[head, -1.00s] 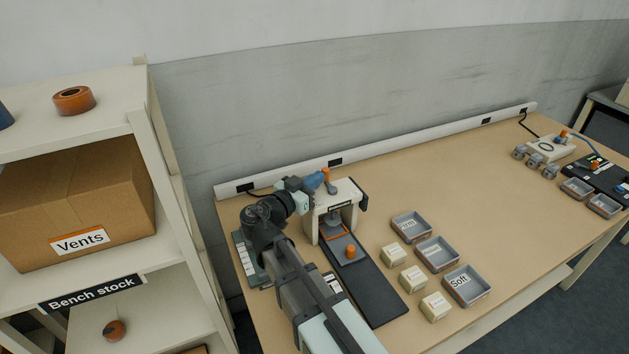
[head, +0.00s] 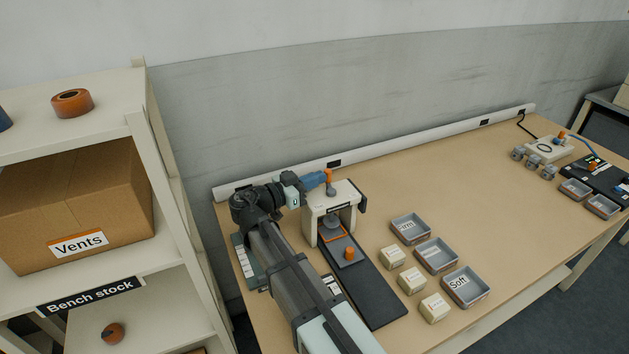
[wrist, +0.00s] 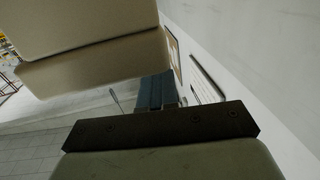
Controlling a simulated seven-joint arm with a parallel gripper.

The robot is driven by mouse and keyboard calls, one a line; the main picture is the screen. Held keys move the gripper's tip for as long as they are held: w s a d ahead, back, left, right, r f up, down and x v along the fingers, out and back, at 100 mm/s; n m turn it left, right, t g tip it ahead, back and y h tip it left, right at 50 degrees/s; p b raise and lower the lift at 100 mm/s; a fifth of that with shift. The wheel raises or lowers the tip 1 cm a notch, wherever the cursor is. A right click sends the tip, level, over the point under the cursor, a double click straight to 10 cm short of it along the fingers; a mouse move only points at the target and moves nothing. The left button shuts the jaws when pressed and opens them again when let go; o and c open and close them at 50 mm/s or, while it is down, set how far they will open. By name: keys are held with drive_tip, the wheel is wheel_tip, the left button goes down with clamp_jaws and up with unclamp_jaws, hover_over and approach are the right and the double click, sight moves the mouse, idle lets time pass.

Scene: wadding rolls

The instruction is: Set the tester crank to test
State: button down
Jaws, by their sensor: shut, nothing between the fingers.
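The tester (head: 345,191) is a cream arch-shaped housing on a long black base (head: 371,292), left of the table's middle. Its crank (head: 329,182), an upright lever with an orange grip, stands at the top left of the housing. A second orange knob (head: 349,254) sits on the slide on the base. My gripper (head: 322,178), with blue fingers, comes in from the left. It is shut and empty, its tip beside or touching the crank; I cannot tell which. In the wrist view the blue fingers (wrist: 155,92) show, with a large cream block (wrist: 90,55) close by.
Grey trays (head: 437,255) and cream blocks (head: 412,281) lie right of the tester. A wall rail (head: 400,149) runs behind. The shelf (head: 150,90) stands at left. The table's middle right is clear. Another device (head: 550,149) stands far right.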

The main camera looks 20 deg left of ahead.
sight(329, 173)
drive_tip(key=shift+w, duration=0.2)
drive_tip(key=shift+x, duration=1.4)
drive_tip(key=shift+w+a+m+g+h, duration=0.2)
drive_tip(key=shift+w+m+g+h, duration=0.1)
drive_tip(key=shift+w+m+h, duration=0.1)
drive_tip(key=shift+d+m+g+h, duration=0.25)
drive_tip(key=shift+m+g+h, duration=0.15)
drive_tip(key=shift+g+h, duration=0.15)
drive_tip(key=shift+w+d, duration=0.15)
drive_tip(key=shift+d, duration=0.25)
drive_tip(key=shift+d, duration=0.1)
